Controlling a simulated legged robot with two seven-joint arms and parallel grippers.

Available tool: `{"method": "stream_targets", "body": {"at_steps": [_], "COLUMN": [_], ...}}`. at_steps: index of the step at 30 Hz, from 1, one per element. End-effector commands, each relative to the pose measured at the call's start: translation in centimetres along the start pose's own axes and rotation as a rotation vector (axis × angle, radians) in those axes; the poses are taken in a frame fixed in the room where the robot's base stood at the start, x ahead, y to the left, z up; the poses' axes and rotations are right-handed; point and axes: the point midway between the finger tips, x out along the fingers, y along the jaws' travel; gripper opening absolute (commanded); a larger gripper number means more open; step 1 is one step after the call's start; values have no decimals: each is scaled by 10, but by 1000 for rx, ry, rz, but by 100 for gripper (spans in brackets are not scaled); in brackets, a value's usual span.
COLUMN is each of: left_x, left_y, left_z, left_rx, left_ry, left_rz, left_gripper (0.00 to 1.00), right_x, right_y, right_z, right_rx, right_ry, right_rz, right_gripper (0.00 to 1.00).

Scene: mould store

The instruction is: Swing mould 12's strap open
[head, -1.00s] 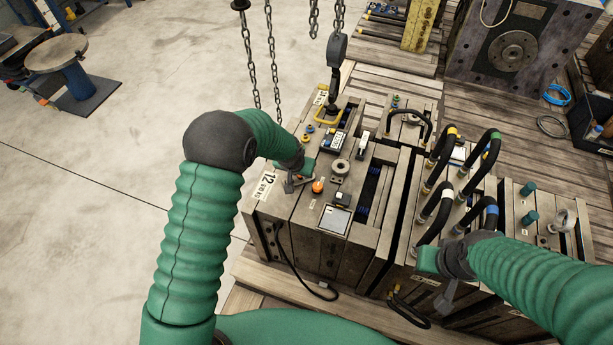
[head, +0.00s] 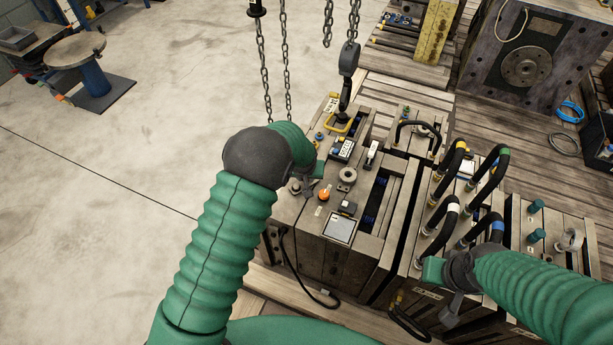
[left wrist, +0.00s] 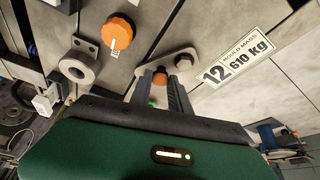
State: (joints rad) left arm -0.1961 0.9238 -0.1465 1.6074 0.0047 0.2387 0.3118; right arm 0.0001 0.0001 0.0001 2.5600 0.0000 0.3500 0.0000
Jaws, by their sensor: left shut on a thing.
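Mould 12 (head: 330,255) is a grey block on the wooden deck. Its label (left wrist: 237,58) reads 12, 610 kg in the left wrist view; my arm hides it in the head view. The strap (left wrist: 165,62) is a short light metal plate with rounded ends on the mould's top, near the label. A dark round bolt (left wrist: 183,61) sits at its label-side end. My left gripper (left wrist: 160,82) has its fingers on either side of a small reddish-topped peg at the strap's other end, shut on it. My right gripper (head: 450,303) hangs above the neighbouring hosed mould; its jaws are unclear.
An orange knob (left wrist: 117,32) and a metal ring (left wrist: 77,67) stand close to the strap. A crane hook (head: 347,75) on chains hangs at the mould's yellow lifting handle (head: 340,125). Curved hoses (head: 487,175) rise on the right. Open floor lies left.

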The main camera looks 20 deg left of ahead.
Motion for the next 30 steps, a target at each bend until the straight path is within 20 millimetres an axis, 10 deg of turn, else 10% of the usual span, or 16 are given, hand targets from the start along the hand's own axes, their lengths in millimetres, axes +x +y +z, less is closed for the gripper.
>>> {"method": "stream_targets", "body": {"at_steps": [30], "left_x": [5], "left_y": [-17], "left_z": [-6], "left_rx": [-443], "left_ry": [-7], "left_rz": [-197], "left_gripper": [0], "right_x": [-12], "right_y": [0], "right_z": [-3], "right_rx": [0], "right_ry": [0], "right_rz": [0], "right_gripper": [0]}}
